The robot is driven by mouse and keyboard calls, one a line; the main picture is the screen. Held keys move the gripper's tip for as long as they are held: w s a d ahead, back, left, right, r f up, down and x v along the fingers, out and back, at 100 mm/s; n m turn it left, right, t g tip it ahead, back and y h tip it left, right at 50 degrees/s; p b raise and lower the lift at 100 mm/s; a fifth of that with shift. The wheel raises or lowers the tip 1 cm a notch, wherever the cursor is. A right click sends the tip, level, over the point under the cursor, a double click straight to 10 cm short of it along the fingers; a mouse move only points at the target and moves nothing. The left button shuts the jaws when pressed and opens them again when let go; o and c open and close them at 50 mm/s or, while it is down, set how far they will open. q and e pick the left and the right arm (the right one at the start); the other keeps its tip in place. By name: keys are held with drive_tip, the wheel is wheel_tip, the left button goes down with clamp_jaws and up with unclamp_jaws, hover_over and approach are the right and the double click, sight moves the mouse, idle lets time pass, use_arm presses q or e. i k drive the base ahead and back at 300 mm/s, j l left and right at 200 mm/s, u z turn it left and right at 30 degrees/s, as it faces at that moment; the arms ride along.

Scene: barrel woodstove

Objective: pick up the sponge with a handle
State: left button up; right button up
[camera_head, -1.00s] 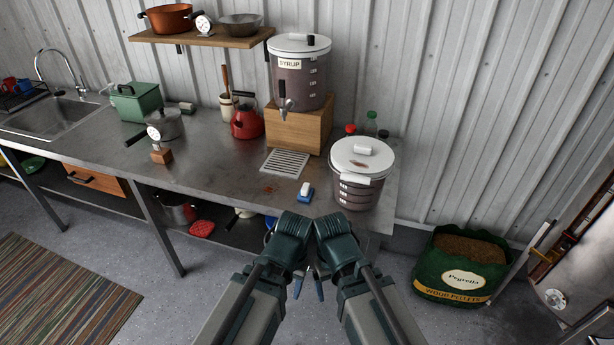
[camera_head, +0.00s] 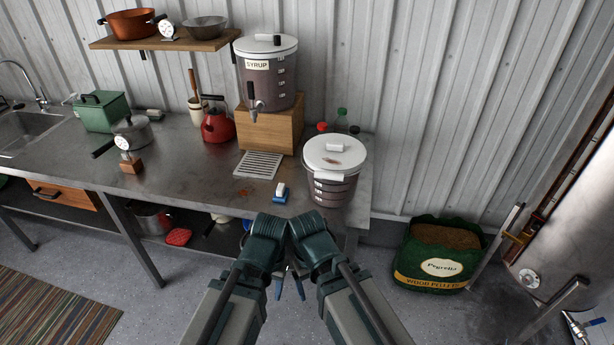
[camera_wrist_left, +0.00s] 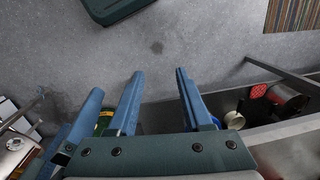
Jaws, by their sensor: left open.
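The sponge with a handle (camera_head: 281,193), blue with a white part, lies on the metal counter (camera_head: 215,181) near its front edge, left of the white-lidded bucket. My left gripper (camera_head: 280,285) hangs down in front of the counter, nearer to me than the sponge and apart from it. The sponge does not show clearly in the left wrist view.
The lidded bucket (camera_head: 334,165) stands right of the sponge and a slotted grate (camera_head: 259,165) behind it. A syrup dispenser (camera_head: 266,75) sits on a wooden block (camera_head: 270,128). A wood pellet bag (camera_head: 438,262) stands on the floor at right.

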sight(281, 193)
drive_tip(key=i+j+z, duration=0.55)
drive_tip(key=j+z, duration=0.25)
drive_tip(key=i+j+z, duration=0.25)
drive_tip(key=j, duration=0.25)
drive_tip(key=k, duration=0.1)
